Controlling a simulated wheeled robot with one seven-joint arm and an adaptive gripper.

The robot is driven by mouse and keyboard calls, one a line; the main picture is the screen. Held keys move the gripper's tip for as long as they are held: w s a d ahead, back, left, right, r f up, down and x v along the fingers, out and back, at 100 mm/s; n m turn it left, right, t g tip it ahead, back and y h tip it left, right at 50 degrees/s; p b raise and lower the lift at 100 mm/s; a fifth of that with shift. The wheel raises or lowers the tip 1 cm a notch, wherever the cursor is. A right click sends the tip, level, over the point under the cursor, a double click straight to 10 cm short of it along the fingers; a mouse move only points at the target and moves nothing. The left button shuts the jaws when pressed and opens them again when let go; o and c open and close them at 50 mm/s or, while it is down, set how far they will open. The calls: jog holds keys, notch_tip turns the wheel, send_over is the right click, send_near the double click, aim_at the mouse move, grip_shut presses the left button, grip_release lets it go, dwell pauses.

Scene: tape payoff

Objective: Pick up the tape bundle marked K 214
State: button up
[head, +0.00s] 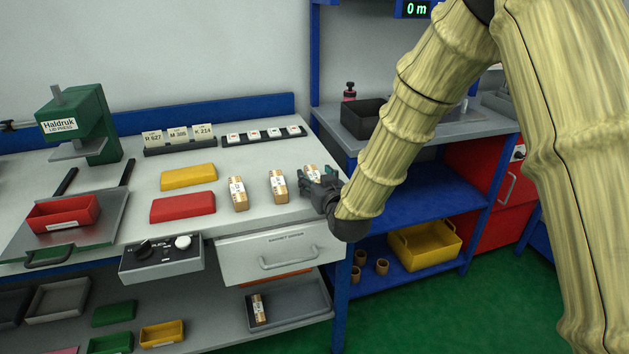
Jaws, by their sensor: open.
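Three tan tape bundles with white labels stand in a row on the grey bench: a left one (238,194), a middle one (278,187) and a right one (311,171). Their markings are too small to read. A fourth similar bundle (259,307) is in a grey tray on the lower shelf, its marking also unreadable. A card reading K 214 (203,130) stands at the right end of a dark holder behind. My gripper (315,181) is open at the right bundle and hides its lower part; I cannot tell whether they touch.
Yellow (188,177) and red (183,206) blocks lie left of the bundles. A control box (161,259) and a drawer (282,255) are at the bench front. A green press (84,126) stands at the left. A blue shelf unit (420,200) stands right of the bench.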

jog(key=shift+w, duration=0.1)
jog(key=c, duration=1.2)
